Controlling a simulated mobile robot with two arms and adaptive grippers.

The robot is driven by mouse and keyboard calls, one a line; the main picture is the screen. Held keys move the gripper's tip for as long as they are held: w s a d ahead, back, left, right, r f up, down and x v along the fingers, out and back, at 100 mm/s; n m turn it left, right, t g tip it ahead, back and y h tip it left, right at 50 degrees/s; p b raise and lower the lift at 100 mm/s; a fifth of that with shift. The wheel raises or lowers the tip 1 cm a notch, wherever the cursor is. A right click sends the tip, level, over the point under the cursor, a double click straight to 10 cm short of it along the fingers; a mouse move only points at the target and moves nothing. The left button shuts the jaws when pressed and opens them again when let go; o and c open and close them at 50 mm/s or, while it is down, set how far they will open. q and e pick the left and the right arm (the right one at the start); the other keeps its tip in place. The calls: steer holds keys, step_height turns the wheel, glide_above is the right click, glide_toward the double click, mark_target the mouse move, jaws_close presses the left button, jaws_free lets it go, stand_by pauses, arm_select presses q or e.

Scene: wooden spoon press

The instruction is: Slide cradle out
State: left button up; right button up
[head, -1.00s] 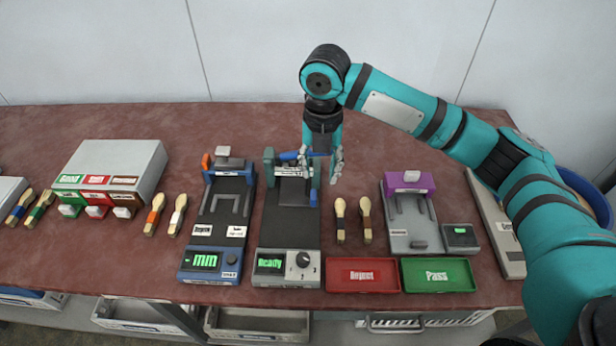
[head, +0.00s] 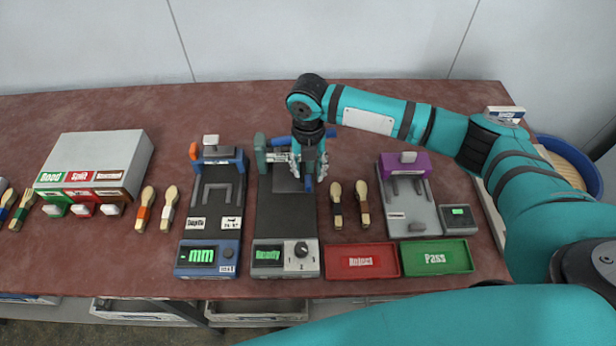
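The press (head: 269,217) is the long dark grey machine in the middle, with green uprights and a panel lit "Ready". A grey plate (head: 287,180), which may be the cradle, lies at the back of its bed. My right gripper (head: 309,170) points down over the back right part of the press, next to this plate. A small blue part (head: 308,184) shows just in front of its fingers. The fingers and wrist hide the right upright, and whether they touch anything cannot be told. My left gripper is not in view.
Left of the press stands a blue gauge (head: 207,258) reading "mm".

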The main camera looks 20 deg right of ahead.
mark_target(308, 180)
step_height(308, 180, down, 4)
steer(key=shift+f, duration=0.5)
jaws_close()
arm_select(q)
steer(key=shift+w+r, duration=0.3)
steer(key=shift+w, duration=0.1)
